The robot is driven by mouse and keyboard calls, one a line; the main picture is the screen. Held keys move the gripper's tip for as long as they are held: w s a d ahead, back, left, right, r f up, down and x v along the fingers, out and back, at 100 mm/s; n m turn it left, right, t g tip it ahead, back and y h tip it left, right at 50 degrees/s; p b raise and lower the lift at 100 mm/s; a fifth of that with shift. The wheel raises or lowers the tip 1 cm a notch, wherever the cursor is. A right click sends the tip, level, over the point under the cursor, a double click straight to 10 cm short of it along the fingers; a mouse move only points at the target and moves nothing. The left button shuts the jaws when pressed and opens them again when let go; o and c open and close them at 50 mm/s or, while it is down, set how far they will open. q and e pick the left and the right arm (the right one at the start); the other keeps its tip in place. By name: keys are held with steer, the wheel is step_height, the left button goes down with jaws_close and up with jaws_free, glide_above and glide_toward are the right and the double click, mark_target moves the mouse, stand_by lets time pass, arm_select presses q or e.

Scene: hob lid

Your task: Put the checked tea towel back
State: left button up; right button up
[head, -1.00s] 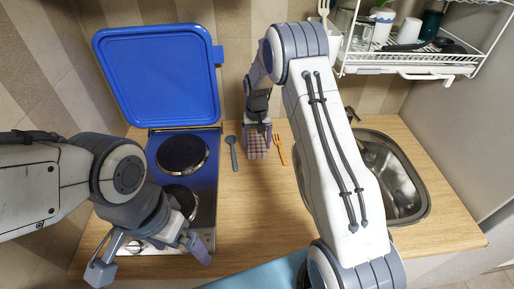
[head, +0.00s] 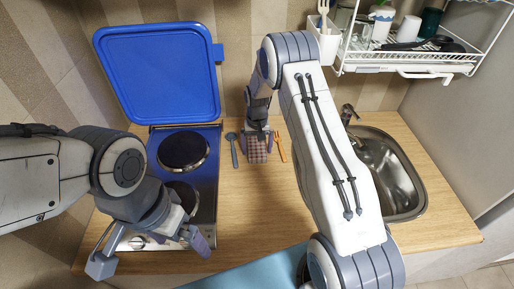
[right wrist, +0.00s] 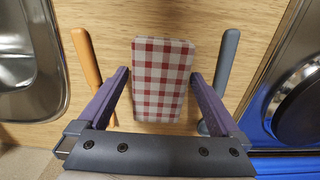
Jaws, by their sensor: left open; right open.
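The checked tea towel (head: 257,152), red and white, lies folded on the wooden worktop between a grey-blue spoon (head: 233,148) and an orange fork (head: 281,147). In the right wrist view the towel (right wrist: 162,80) shows between the two purple fingers of my right gripper (right wrist: 159,76), which is open. The fingers stand to either side of the towel, with small gaps. In the head view my right gripper (head: 257,132) hides the towel's far end. My left gripper (head: 152,252) is open and empty near the front of the hob (head: 208,185).
The hob's blue lid (head: 160,75) stands raised at the back left. A sink (head: 402,190) with a tap is at right. Above it hangs a white rack (head: 415,68) with dishes. A light blue surface (head: 250,272) shows at the front edge.

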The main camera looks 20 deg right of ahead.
mark_target(257, 149)
step_height(257, 149, up, 12)
steer(key=b, duration=0.3)
steer(key=shift+r+b, duration=0.15)
steer(key=shift+b, duration=0.15)
step_height(257, 149, down, 12)
steer(key=p, duration=0.3)
steer(key=shift+r+p, duration=0.2)
steer(key=shift+p, duration=0.2)
steer(key=shift+w, duration=0.1)
steer(key=shift+r+b, duration=0.75)
steer(key=shift+r, duration=0.9)
